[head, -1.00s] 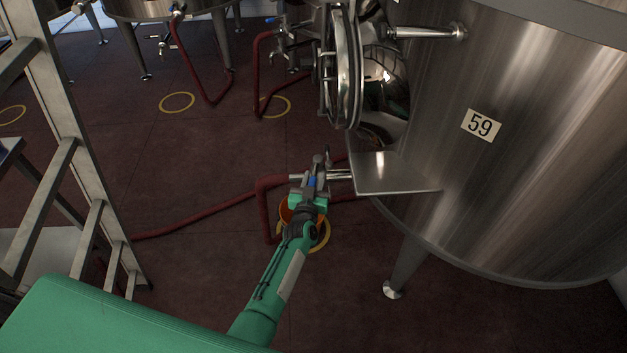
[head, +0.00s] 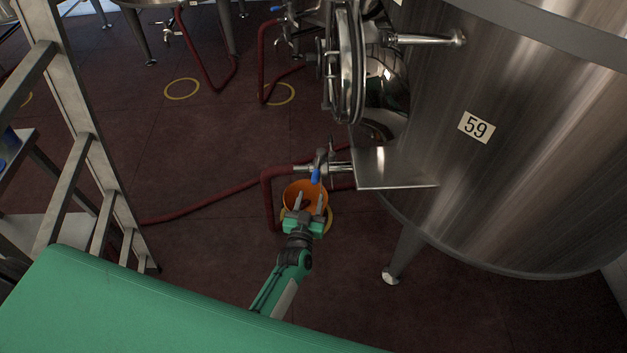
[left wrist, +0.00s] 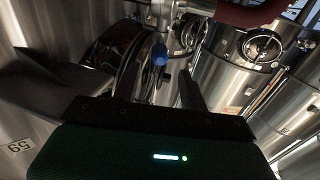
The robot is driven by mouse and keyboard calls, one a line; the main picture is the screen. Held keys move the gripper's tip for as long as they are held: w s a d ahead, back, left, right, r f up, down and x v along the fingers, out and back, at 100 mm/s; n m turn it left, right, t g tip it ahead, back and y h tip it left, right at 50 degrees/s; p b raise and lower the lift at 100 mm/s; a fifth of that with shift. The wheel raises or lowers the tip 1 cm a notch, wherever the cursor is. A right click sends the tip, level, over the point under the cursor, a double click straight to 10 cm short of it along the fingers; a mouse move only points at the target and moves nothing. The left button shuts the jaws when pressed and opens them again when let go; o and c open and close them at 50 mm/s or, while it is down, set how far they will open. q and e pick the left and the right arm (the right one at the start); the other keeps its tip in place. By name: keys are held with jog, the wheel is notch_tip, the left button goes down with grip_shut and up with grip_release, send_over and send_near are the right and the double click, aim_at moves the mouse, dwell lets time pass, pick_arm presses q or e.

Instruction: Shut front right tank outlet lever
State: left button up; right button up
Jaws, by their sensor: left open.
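The outlet valve (head: 322,160) sits on a short pipe low on the steel tank marked 59 (head: 520,110). Its lever has a blue handle (head: 316,176), which points down and toward me, across the pipe. My left gripper (head: 310,198) is open and empty, just below and nearer than the handle, apart from it. In the left wrist view the blue handle (left wrist: 161,54) shows ahead, beyond the dark gripper body. My right gripper is not in view.
A red hose (head: 215,208) runs left from the valve. An orange bucket (head: 292,190) stands on the floor below, behind my gripper. A metal plate (head: 395,168) juts from the tank beside the valve. A ladder frame (head: 95,160) stands at the left.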

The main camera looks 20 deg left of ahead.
pick_arm(q)
jog(key=s, duration=0.3)
jog(key=shift+d+p, duration=0.15)
jog(key=shift+p, duration=0.2)
